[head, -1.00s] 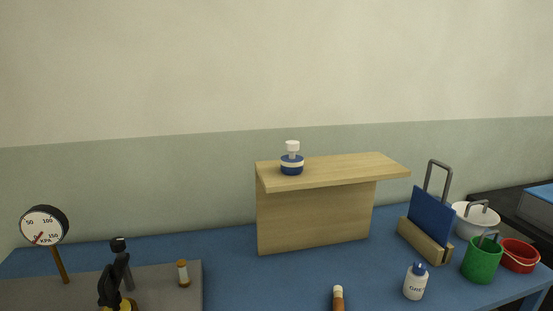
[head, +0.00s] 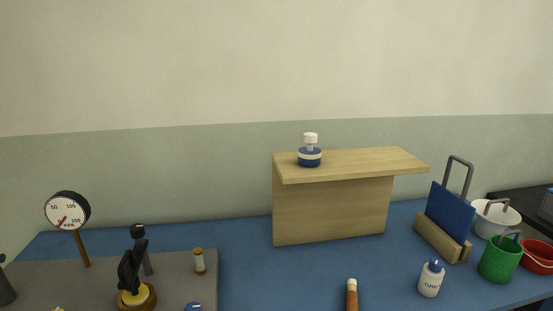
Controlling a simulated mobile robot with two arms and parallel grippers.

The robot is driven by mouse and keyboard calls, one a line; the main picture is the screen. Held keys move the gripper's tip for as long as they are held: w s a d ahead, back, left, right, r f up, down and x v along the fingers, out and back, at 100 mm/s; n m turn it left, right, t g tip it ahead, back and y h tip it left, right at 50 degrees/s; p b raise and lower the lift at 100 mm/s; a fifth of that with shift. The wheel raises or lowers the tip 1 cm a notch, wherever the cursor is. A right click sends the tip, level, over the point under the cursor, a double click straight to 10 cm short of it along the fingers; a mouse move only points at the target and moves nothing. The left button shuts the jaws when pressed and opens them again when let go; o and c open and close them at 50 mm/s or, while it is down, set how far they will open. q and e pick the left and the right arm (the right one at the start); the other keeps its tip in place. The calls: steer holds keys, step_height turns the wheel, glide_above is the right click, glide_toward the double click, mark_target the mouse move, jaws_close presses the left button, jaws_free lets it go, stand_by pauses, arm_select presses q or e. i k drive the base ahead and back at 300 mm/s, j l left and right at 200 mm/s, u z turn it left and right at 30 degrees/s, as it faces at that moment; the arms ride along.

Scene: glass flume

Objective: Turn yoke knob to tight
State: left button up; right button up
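A black upright fixture (head: 130,270) stands on a round brown and yellow base on the grey board at the lower left in the head view. A dark post with a black cap (head: 138,231) rises just behind it. I cannot tell which part is the yoke knob or how tight it is. A round pressure gauge (head: 67,211) marked KPA, with a red needle, stands on a brown stem to the left. Neither of my grippers can be made out in this view.
The grey board (head: 185,275) also holds a small brown-capped vial (head: 200,262). A wooden shelf (head: 330,215) bears a blue and white bottle (head: 310,151). A blue panel in a wooden stand (head: 440,237), a white bottle (head: 431,279) and a green bucket (head: 500,259) stand at right.

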mark_target(137, 230)
steer(key=u, duration=1.45)
steer(key=i, duration=0.05)
